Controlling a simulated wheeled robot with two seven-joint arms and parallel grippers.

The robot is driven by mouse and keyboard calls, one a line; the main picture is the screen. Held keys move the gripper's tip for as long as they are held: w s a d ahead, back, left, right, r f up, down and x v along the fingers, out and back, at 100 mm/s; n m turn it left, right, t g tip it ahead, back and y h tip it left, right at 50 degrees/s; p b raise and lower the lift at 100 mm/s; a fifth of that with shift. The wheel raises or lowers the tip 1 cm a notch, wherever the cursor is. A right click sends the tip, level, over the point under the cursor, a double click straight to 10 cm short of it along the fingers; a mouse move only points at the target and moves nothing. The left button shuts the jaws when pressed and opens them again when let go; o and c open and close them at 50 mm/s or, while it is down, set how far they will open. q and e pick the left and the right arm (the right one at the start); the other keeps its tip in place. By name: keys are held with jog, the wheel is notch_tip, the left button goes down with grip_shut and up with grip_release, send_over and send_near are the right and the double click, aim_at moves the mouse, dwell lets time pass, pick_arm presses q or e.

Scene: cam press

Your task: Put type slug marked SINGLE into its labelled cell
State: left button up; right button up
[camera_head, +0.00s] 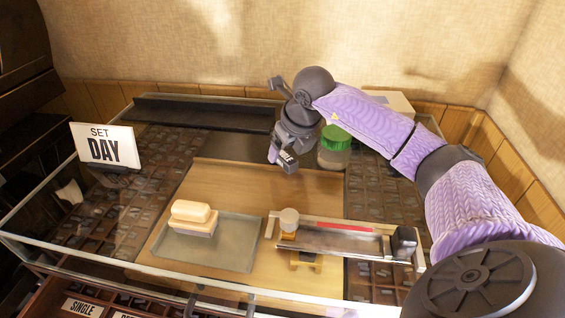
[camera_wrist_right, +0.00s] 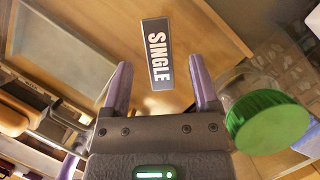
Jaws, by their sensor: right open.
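The type slug marked SINGLE (camera_wrist_right: 158,55) is a dark grey block with white lettering. In the right wrist view it lies ahead of and between the two fingertips, with a gap on each side. My right gripper (camera_wrist_right: 160,80) is open, with purple fingers. In the head view the gripper (camera_head: 281,158) is over the back of the wooden board, and a small dark lettered block (camera_head: 287,160) shows at its tips. The SINGLE label (camera_head: 82,308) is on the wooden drawer at the bottom left; its cell is cut off by the frame. My left gripper is out of view.
A green-lidded jar (camera_head: 335,150) stands close to the right gripper. A grey tray (camera_head: 240,245) with a cream block (camera_head: 193,212) and a metal press fixture (camera_head: 335,240) occupy the front of the board. A SET DAY sign (camera_head: 103,145) stands left. A glass rim (camera_head: 120,265) borders the front.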

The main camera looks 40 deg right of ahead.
jog(key=shift+x, duration=1)
jog(key=shift+r, duration=0.15)
jog(key=shift+c, duration=0.9)
grip_shut()
